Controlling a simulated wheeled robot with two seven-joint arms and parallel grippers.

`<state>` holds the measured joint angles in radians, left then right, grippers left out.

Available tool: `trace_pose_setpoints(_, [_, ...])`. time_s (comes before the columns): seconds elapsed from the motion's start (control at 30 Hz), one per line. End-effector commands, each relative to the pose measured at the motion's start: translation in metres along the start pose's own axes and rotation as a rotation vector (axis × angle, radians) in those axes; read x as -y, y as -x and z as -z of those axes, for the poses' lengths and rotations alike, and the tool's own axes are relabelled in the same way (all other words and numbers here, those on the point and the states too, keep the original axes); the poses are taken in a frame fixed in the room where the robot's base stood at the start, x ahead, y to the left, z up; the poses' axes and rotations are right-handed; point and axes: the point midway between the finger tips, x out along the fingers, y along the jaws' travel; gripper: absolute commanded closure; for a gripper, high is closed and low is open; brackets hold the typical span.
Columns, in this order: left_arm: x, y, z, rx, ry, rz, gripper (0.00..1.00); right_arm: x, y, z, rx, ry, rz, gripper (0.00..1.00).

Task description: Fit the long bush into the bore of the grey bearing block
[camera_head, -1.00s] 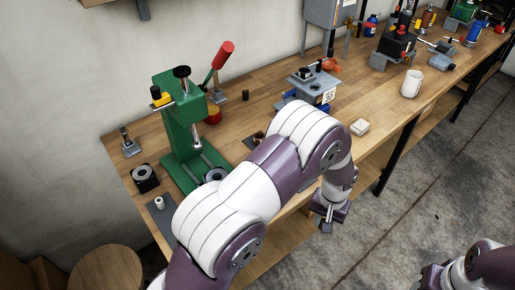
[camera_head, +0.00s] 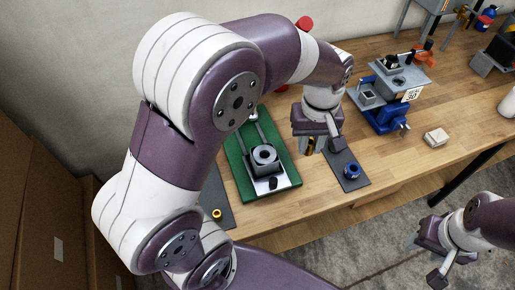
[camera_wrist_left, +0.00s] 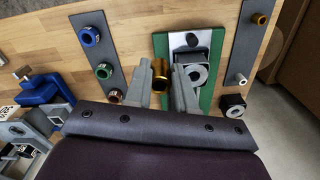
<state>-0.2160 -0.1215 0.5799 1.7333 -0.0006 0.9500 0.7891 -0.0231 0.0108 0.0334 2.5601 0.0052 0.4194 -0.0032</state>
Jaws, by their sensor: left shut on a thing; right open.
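My left gripper (camera_head: 310,146) is shut on a brass-coloured bush (camera_wrist_left: 160,74), which stands out between the fingertips in the left wrist view. In the head view the gripper is above the bench, right of the press base, and its fingers mostly hide the bush. My right gripper (camera_head: 433,250) is open and empty, beyond the bench's front edge.
A dark mat (camera_wrist_left: 88,20) carries blue, green and copper-coloured bushes. Another mat (camera_wrist_left: 247,45) holds a brass piece (camera_wrist_left: 259,18) and a pale one (camera_wrist_left: 238,78). A black bored block (camera_wrist_left: 232,104) stands near it. A blue vise (camera_head: 384,117) is farther right.

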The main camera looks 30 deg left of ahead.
Motion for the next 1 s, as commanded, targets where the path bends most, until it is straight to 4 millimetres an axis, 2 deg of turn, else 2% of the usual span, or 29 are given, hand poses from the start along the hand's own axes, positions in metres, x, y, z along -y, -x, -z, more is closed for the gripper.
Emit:
trace_pose_setpoints(0.13, [0.020,-0.011,0.012,0.003,0.040,0.003,1.00,0.000,0.006,0.001,0.000,0.000,0.000,0.52])
trace_pose_setpoints(0.4, [0.076,-0.054,0.056,0.003,0.038,0.001,1.00,0.000,0.021,0.003,0.000,0.000,0.000,0.52])
trace_pose_setpoints(0.5, [0.087,-0.064,0.066,0.002,0.034,0.001,1.00,0.000,0.023,0.003,0.000,0.000,0.000,0.52])
trace_pose_setpoints(0.63, [0.093,-0.076,0.070,0.003,0.030,0.001,1.00,0.000,0.026,0.003,0.000,0.000,0.000,0.52])
trace_pose_setpoints(0.8, [0.093,-0.105,0.070,0.002,0.029,0.001,1.00,0.000,0.032,0.004,0.000,0.000,0.000,0.52])
trace_pose_setpoints(1.0, [0.092,-0.110,0.070,-0.001,0.029,0.000,1.00,0.000,0.031,0.004,0.000,0.000,0.000,0.52])
